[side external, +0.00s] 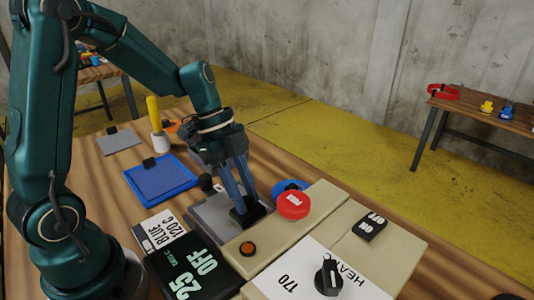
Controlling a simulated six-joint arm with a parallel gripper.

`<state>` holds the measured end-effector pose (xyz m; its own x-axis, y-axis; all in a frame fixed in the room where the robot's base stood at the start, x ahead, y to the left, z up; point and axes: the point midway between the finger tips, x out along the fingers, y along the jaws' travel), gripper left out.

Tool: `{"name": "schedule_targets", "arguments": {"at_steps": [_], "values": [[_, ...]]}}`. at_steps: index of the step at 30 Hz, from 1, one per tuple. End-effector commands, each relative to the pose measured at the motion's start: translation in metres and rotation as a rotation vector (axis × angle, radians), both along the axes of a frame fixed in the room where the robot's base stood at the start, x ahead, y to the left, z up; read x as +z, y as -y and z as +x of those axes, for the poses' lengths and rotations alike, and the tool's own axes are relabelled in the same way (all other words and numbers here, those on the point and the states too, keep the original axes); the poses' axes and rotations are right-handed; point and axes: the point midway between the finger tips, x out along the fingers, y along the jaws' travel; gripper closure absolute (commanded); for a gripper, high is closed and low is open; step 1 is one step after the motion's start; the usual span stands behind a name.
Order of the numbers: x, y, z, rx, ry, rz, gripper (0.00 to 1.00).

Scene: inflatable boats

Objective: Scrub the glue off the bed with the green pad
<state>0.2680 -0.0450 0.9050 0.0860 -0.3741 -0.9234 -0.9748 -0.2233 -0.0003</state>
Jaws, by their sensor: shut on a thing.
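My gripper (246,205) points down at the machine's front and is shut on a dark green pad (246,216). The pad is low over the right part of the grey bed (212,217) and looks to be touching it, though the contact is hard to make out. My fingers hide part of the bed behind them. I cannot make out any glue on the part of the bed that shows.
A dark display (193,272) is in front. A blue tray (160,179) and yellow-handled tool (155,115) stand behind left.

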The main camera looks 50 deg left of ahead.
Motion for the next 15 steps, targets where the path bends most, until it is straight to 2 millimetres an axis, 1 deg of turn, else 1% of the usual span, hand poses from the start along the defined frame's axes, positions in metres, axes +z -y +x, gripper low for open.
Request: {"name": "schedule_targets", "arguments": {"at_steps": [4,6,7,8,10,15], "values": [[-0.014,0.0,-0.001,-0.001,-0.004,-0.002,1.0],[-0.027,0.001,-0.001,0.0,-0.008,-0.005,1.0],[-0.029,-0.001,0.0,0.002,-0.003,-0.005,1.0],[-0.025,-0.005,0.001,0.003,0.003,-0.002,1.0],[-0.028,-0.012,0.001,0.003,0.002,-0.004,1.0],[-0.028,-0.028,0.001,0.002,0.002,-0.003,1.0]]}}
